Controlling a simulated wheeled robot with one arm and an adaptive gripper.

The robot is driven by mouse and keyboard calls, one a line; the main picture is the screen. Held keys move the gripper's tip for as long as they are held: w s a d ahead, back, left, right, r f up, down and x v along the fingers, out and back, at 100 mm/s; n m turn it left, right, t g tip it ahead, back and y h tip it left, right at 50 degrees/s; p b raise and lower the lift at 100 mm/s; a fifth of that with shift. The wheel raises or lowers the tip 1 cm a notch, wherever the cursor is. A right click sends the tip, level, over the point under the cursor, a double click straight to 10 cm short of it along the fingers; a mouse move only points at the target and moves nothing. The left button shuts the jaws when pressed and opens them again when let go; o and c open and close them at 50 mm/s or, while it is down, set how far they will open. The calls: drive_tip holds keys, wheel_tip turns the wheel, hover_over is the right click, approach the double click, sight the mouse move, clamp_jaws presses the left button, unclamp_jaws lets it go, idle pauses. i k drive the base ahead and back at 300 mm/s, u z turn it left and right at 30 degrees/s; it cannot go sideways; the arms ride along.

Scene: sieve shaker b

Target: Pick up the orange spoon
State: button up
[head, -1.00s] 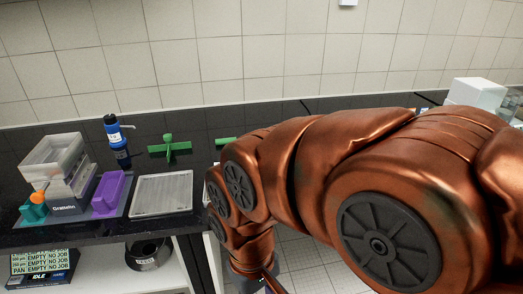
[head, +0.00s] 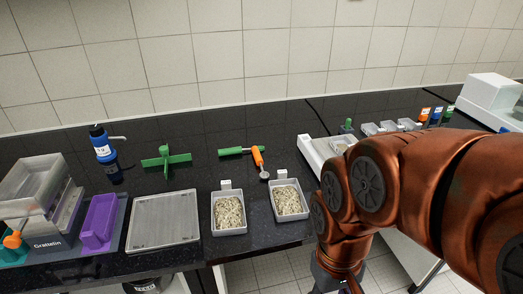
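The orange spoon (head: 258,157) lies on the black bench in the middle of the head view. Its orange handle crosses the right end of a green piece (head: 236,151), and its grey bowl points toward the near edge. Whether the handle rests on the green piece or only overlaps it in the picture, I cannot tell. My copper-coloured arm fills the right side and bends down past the bench's front edge. My gripper's fingers are below the picture, away from the spoon.
Two trays of pale grains, the left tray (head: 215,227) and the right tray (head: 305,212), stand in front of the spoon. A metal plate (head: 163,220), a green cross-shaped piece (head: 166,160) and a blue bottle (head: 104,150) stand left. A white scale-like device (head: 312,152) is right.

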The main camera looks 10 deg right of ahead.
sight(264, 175)
drive_tip(key=i, duration=0.3)
drive_tip(key=z, duration=2.5)
drive_tip(key=k, duration=1.45)
drive_tip(key=u, duration=2.25)
drive_tip(key=i, duration=0.5)
